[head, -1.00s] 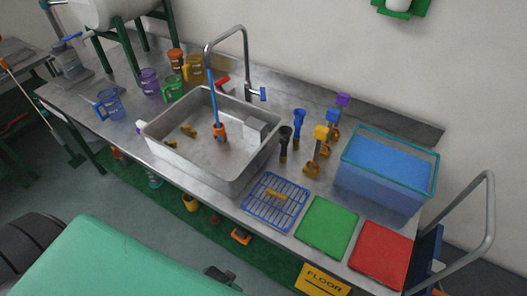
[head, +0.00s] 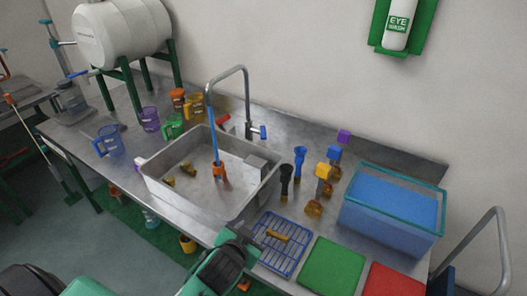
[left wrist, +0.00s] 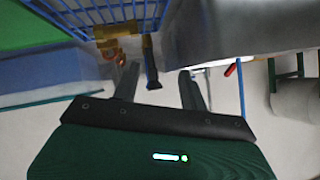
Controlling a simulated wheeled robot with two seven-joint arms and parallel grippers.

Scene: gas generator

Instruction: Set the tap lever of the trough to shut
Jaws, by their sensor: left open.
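The trough (head: 160,190) is a grey metal basin set in the bench. Behind it stands a gooseneck tap (head: 247,90) with a red lever (head: 223,120) on its left and a blue lever (head: 263,132) on its right. I cannot tell the setting of either lever. My left gripper (head: 241,232) is at the trough's front right corner, beside the blue wire rack, apart from both levers. In the left wrist view its two fingers (left wrist: 158,86) are spread and empty; the red lever (left wrist: 232,68) shows beyond them. My right gripper is not in view.
A blue brush handle (head: 212,125) stands up from the trough. Black and blue brushes (head: 299,160) stand to its right, before a blue tub (head: 390,205). Mugs (head: 150,118) stand on the left. Green (head: 328,265) and red boards lie at the front right.

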